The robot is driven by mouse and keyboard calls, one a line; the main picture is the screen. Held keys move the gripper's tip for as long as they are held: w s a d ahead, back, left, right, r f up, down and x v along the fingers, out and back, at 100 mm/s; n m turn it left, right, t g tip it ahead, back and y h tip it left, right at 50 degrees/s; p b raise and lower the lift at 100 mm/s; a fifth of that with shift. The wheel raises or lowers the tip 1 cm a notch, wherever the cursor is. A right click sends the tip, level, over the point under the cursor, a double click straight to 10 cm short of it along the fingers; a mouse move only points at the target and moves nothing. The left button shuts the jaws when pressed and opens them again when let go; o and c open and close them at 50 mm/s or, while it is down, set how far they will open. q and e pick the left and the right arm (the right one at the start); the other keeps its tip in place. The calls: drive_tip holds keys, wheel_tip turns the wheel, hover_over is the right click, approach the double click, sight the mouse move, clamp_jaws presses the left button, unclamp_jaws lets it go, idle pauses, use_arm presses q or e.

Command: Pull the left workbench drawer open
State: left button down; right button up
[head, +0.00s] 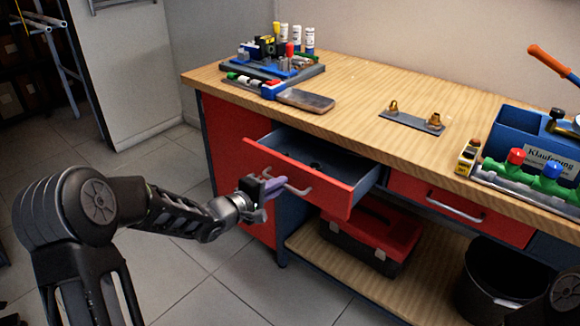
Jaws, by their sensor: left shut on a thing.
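The left workbench drawer (302,184) has a red front and a blue-grey inside, and it stands pulled out from under the wooden workbench top. Its bar handle (299,191) sits across the red front. My left gripper (270,187) is at the left part of this handle, shut on it; the fingers hide that end of the bar. A few small dark things lie inside the drawer. My right gripper is not in view; only a bit of dark arm shows at the lower right edge.
A second red drawer (462,207) to the right is shut. A red and black toolbox (371,235) lies on the lower shelf (330,262). A black bin (492,285) stands at the lower right. Tools and a blue crate (522,135) stand on the worktop (350,90). The floor at the left is clear.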

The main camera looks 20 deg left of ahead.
use_arm(q)
drive_tip(key=f+p+v, duration=0.1)
drive_tip(key=p+v, duration=0.1)
drive_tip(key=v, duration=0.5)
drive_tip(key=shift+s+f, duration=0.25)
drive_tip(key=shift+s, duration=0.15)
drive_tip(key=c, duration=1.5)
unclamp_jaws()
drive_tip(key=shift+a, duration=0.1)
drive_tip(key=p+v, duration=0.1)
drive_tip(key=v, duration=0.6)
drive_tip(key=shift+s+a, duration=0.15)
drive_tip(key=shift+s, duration=0.15)
